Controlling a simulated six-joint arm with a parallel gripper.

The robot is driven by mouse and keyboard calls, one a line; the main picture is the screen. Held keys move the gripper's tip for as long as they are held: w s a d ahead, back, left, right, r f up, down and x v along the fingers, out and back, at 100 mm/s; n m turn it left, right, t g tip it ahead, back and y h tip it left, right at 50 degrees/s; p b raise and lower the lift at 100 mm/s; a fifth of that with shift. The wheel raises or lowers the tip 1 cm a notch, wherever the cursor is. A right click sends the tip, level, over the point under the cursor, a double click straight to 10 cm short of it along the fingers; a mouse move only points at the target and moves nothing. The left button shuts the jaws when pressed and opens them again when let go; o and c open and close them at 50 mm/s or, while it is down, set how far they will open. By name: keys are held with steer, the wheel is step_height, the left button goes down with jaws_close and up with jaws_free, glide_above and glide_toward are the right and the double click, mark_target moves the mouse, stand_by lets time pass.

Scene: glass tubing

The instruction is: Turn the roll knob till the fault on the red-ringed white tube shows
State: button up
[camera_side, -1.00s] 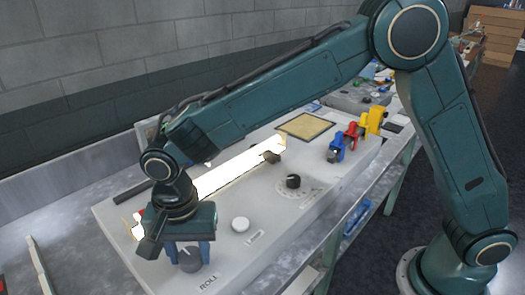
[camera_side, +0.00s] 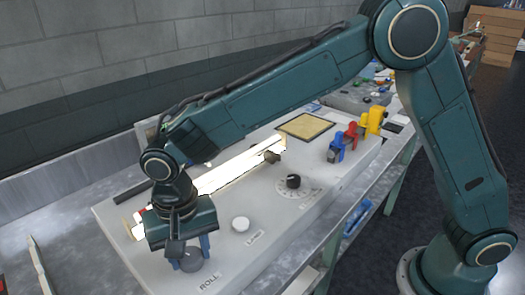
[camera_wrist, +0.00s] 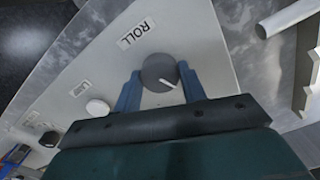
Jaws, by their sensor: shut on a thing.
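The grey roll knob (camera_side: 190,262) stands at the front corner of the pale panel, beside its ROLL label (camera_side: 209,282). In the wrist view the knob (camera_wrist: 160,72) sits between the two blue fingers of my gripper (camera_wrist: 160,88), which is shut on it. Its white pointer line slants down to the right there. The white tube (camera_side: 232,173) lies bright and glowing along the panel behind my wrist. A bit of red (camera_side: 141,213) shows near its left end, partly hidden by my wrist. I cannot make out any fault on the tube.
A white lamp knob (camera_side: 240,223) and a black dial knob (camera_side: 293,181) stand on the panel to the right. Blue, red and yellow blocks (camera_side: 352,134) stand at its far right, near a yellowish square pad (camera_side: 305,126). A rod (camera_wrist: 285,18) shows in the wrist view.

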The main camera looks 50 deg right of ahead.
mark_target(190, 255)
steer(key=o, duration=1)
step_height(190, 255, up, 14)
steer(key=shift+f, duration=0.1)
stand_by(0.4)
